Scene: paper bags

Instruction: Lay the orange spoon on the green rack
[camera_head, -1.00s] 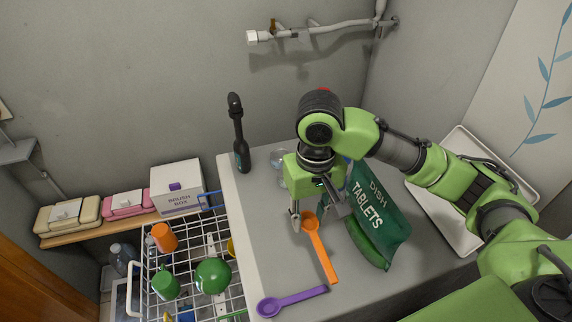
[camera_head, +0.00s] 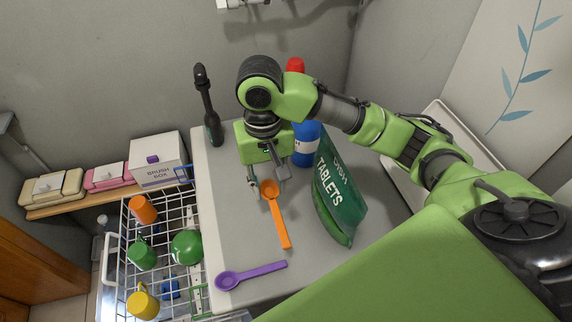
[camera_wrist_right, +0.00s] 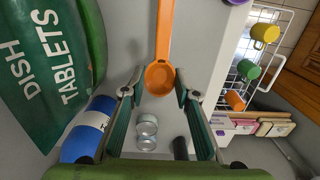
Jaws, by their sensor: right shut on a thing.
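The orange spoon (camera_head: 278,216) is above or on the grey counter, its handle pointing toward the front. My right gripper (camera_head: 268,187) is shut on it at the bowl end. In the right wrist view the spoon's bowl (camera_wrist_right: 159,78) sits between the two fingertips (camera_wrist_right: 160,88), handle running up the picture. I cannot tell whether the spoon touches the counter. My left gripper does not show.
A green dish tablets bag (camera_head: 338,190) and a blue bottle (camera_head: 306,146) stand right of the gripper. A purple spoon (camera_head: 252,275) lies at the front. A dark bottle (camera_head: 210,108) stands behind left. A white wire basket (camera_head: 113,262) with cups is left, below the counter.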

